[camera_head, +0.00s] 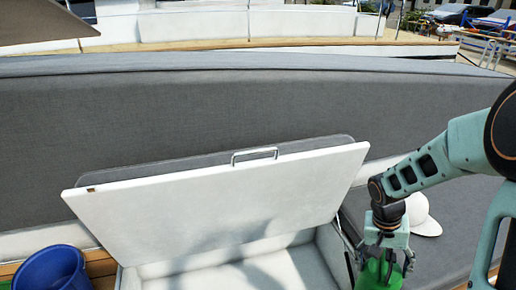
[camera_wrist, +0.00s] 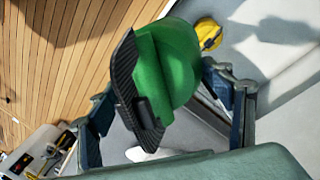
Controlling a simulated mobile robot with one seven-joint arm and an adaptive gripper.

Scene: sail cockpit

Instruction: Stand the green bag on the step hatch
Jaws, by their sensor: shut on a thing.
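The green bag (camera_head: 378,274) is held in my gripper (camera_head: 386,262) at the lower right of the head view, beside the open locker's right edge. In the wrist view the green bag (camera_wrist: 176,62) fills the space between the two fingers of my gripper (camera_wrist: 172,92), which is shut on it. It has a rounded green body and a black ribbed strip along its left side. The bag's underside and what lies below it are partly hidden. I cannot tell for sure which surface is the step hatch.
A white locker lid (camera_head: 225,200) stands open, with a metal handle (camera_head: 254,154). A blue bucket (camera_head: 50,270) is at lower left. A white cap (camera_head: 422,216) lies on the grey seat. A yellow object (camera_wrist: 208,36) and a tool tray (camera_wrist: 42,152) show in the wrist view.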

